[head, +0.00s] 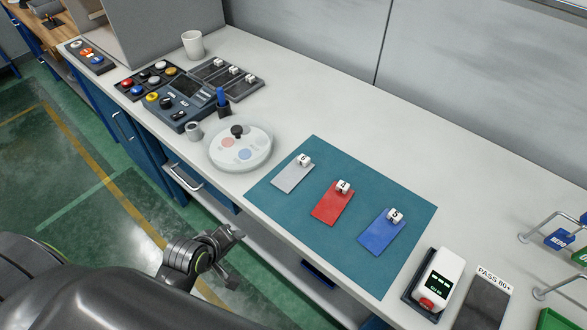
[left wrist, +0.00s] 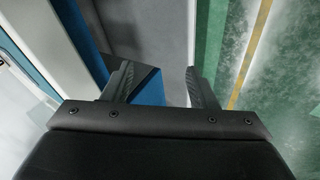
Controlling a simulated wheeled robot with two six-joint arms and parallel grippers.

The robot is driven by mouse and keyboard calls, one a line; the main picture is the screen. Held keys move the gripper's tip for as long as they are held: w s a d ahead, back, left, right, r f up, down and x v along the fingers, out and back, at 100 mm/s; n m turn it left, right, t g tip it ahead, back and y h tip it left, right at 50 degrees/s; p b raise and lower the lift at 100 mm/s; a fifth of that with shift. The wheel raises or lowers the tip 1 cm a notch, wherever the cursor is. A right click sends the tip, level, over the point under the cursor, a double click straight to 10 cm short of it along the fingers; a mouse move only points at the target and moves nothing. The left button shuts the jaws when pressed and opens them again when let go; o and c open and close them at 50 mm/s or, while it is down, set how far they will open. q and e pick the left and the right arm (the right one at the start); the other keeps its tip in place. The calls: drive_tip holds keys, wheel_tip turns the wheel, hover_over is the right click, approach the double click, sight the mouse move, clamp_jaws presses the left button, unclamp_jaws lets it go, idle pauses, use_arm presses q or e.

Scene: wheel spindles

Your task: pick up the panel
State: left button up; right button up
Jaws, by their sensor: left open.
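Three flat panels lie apart in a row on a teal mat (head: 272,195) on the bench: a grey panel (head: 290,179), a red panel (head: 328,207) and a blue panel (head: 378,236). Each has a small white numbered block at its far end. I cannot tell which one the task means. My left gripper (head: 236,258) is in front of the bench edge, off the mat, nearer to me than the panels. In the left wrist view its jaws (left wrist: 158,72) are open and empty, and no panel shows there. My right gripper is not in view.
A round white dish (head: 257,161) stands left of the mat, with a button console (head: 165,97) and a white cup (head: 192,45) beyond. A white device (head: 443,275) with a red button stands right. The bench behind the mat is clear.

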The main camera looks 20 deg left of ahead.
use_arm(q)
drive_tip(key=w+d+r+n+t+h, duration=0.1)
drive_tip(key=w+d+r+n+t, duration=0.1)
drive_tip(key=r+n, duration=0.3)
drive_tip(key=w+d+r+n+t+h, duration=0.1)
drive_tip(key=w+r+n, duration=0.3)
drive_tip(key=n, duration=0.3)
drive_tip(key=w+d+r+n+t+h, duration=0.1)
drive_tip(key=w+d+r+n+t, duration=0.1)
drive_tip(key=r+n, duration=0.4)
drive_tip(key=shift+w+d+t+h, duration=0.3)
drive_tip(key=shift+w, duration=0.4)
drive_tip(key=shift+w+d+r+n, duration=0.2)
drive_tip(key=shift+w+r+n, duration=0.2)
drive_tip(key=shift+n, duration=0.5)
drive_tip(key=shift+w+d+t, duration=0.1)
drive_tip(key=shift+w+t, duration=0.15)
drive_tip(key=shift+t, duration=0.05)
approach(304, 158)
drive_tip(key=x, duration=0.3)
drive_tip(key=shift+w+d+r, duration=0.1)
drive_tip(key=shift+w+d, duration=0.3)
drive_tip(key=shift+a+p+x, duration=0.2)
drive_tip(key=shift+p+x, duration=0.05)
drive_tip(key=shift+x, duration=0.85)
drive_tip(key=shift+a+p+x, duration=0.15)
drive_tip(key=shift+p+x, duration=0.05)
drive_tip(key=shift+x, duration=0.9)
drive_tip(key=shift+w+d+f, duration=0.2)
drive_tip(key=shift+w+f, duration=0.3)
